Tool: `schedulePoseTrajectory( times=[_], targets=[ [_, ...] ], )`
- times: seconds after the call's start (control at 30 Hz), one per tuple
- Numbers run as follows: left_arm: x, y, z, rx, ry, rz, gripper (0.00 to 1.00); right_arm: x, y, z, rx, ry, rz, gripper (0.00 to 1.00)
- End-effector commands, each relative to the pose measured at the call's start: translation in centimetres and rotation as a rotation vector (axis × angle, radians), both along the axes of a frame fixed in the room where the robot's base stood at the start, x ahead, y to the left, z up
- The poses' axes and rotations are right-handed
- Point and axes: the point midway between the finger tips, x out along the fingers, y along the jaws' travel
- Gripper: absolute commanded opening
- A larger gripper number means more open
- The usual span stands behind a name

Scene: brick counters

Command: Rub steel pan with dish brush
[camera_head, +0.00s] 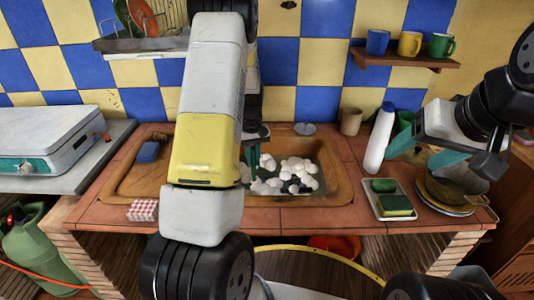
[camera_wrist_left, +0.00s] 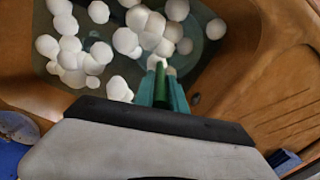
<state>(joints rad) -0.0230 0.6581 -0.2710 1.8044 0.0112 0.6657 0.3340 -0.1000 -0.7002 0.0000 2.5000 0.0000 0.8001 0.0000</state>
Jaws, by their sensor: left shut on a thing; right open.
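My left gripper (camera_head: 251,157) reaches down over the sink. In the left wrist view its teal fingers (camera_wrist_left: 161,92) are shut on a green handle, likely the dish brush (camera_wrist_left: 160,82). The brush's head is hidden or too small to tell. Below it lies a dark grey-green area with white foam balls (camera_wrist_left: 150,32); I cannot tell whether this is a pan or water. A dark grey metal vessel, perhaps the steel pan (camera_head: 460,174), sits on stacked plates at the right. My right gripper (camera_head: 423,157) is open, just above and left of it, seemingly empty.
The orange-brown sink (camera_head: 338,190) fills the counter's middle. A white bottle (camera_head: 379,140), a tray (camera_head: 384,211) with sponges and a beige cup (camera_head: 350,120) stand right of it. A blue sponge (camera_head: 148,152) lies on the left. Mugs stand on a wall shelf (camera_head: 403,60).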

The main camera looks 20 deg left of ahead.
Motion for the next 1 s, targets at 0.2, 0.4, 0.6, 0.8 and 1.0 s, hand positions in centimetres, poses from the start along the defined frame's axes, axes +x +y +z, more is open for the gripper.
schedulePoseTrajectory(
  times=[0.2, 0.4, 0.6, 0.8, 1.0],
  targets=[
    [-0.1, 0.4, 2.1, 0.0, -0.002, -0.001, 0.0, 0.0, 0.0, 0.0, 0.0, 0.0, 0.0, 0.68],
    [-0.2, 0.7, 3.2, 0.0, 0.0, -0.001, 0.0, 0.0, 0.0, 0.0, 0.0, 0.0, 0.0, 0.68],
    [-0.3, 0.7, 3.3, 0.0, 0.0, -0.001, 0.0, 0.0, 0.0, 0.0, 0.0, 0.0, 0.0, 0.68],
    [-0.3, 0.7, 3.3, 0.0, 0.0, -0.001, 0.0, 0.0, 0.0, 0.0, 0.0, 0.0, 0.0, 0.68],
    [-0.3, 0.3, 3.3, 0.0, 0.0, -0.002, 0.0, 0.0, 0.0, 0.0, 0.0, 0.0, 0.0, 0.68]
  ],
)
